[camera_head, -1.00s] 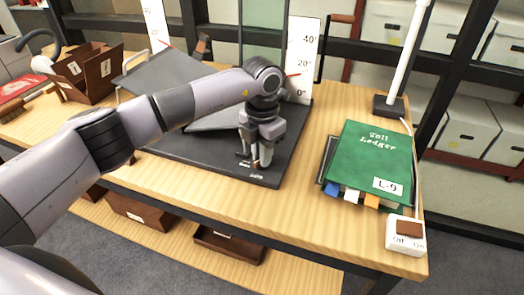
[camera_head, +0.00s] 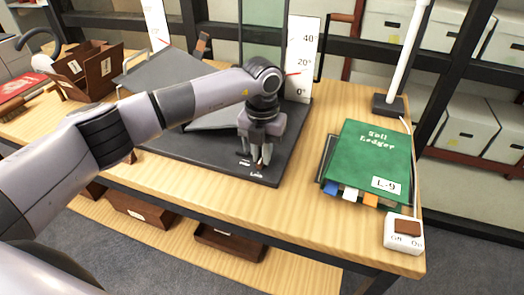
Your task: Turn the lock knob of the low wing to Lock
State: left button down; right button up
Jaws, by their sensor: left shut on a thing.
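My left gripper (camera_head: 261,161) points down at the front right part of the dark base plate (camera_head: 215,164). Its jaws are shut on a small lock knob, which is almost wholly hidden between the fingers. Small white lettering shows on the plate beside the fingertips, and the mark in front of them seems to read Lock. The low wing (camera_head: 168,77) is a grey tilted panel behind my left arm, partly covered by it. A white angle scale (camera_head: 302,58) with a red pointer stands at the plate's right rear. My right gripper is not in view.
A green ledger (camera_head: 370,159) marked L-9 lies right of the plate. A white switch box (camera_head: 403,233) is at the table's front right corner, and a lamp base (camera_head: 390,104) stands behind. Brown boxes (camera_head: 87,71) stand at the left. Bare wood lies before the plate.

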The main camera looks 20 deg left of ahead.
pick_arm(q)
jog(key=shift+r, duration=0.1)
jog(key=c, duration=1.2)
grip_release()
jog(key=shift+o, duration=0.4)
notch_tip(320, 180, up, 7)
jog(key=shift+r, duration=0.1)
